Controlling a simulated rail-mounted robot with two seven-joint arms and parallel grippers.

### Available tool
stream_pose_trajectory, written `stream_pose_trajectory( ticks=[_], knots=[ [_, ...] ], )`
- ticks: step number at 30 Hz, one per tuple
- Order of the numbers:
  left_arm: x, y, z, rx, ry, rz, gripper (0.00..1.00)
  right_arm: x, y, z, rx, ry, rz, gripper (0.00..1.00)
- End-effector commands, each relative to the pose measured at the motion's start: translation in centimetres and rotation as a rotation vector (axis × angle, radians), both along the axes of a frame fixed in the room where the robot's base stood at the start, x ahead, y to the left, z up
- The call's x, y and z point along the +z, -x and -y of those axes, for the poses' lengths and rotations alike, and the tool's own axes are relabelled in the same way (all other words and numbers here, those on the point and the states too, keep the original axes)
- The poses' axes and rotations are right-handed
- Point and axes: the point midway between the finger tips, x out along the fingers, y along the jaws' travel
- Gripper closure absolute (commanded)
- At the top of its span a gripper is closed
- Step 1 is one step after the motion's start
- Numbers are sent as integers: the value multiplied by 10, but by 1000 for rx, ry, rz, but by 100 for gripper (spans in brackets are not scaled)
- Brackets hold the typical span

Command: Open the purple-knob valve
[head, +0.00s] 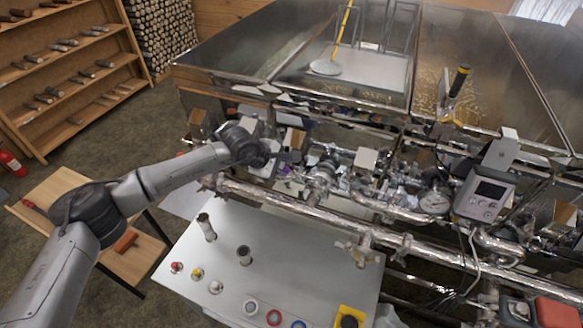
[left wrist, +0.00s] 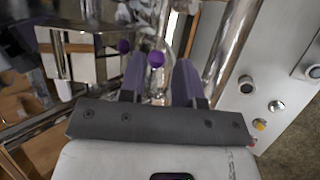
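In the left wrist view a round purple knob (left wrist: 156,59) shows between the tips of my left gripper (left wrist: 161,67). The two purple-grey fingers stand apart, with a gap around the knob in the picture. I cannot tell whether either finger touches it. A second, smaller purple spot (left wrist: 124,46) shows just beyond the left finger. In the head view my left gripper (head: 290,157) reaches in among the pipes and valves under the pans; its fingers are hard to make out there. The valve body is mostly hidden. My right gripper is not in view.
A thick steel pipe (head: 325,211) runs across in front of the valves. A white panel (head: 215,258) with buttons lies below it. The steel pans (head: 365,72) stand above and behind. A grey display box (head: 485,193) and a gauge (head: 434,202) are to the right.

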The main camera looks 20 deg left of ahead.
Motion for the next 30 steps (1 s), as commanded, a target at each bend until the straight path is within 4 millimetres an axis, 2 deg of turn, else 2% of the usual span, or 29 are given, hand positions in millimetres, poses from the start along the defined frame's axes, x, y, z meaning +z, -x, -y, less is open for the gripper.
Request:
stream_pose_trajectory(
  ticks=[6, 12, 25, 30],
  knots=[
    [-23, -16, 13, 1, 2, -2, 69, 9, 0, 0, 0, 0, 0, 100],
    [-35, -23, 19, 1, 2, -1, 69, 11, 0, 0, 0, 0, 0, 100],
    [-39, -25, 21, 1, 2, 0, 69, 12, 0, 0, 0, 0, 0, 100],
    [-39, -25, 21, 1, 2, 0, 85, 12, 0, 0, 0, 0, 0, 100]
  ],
)
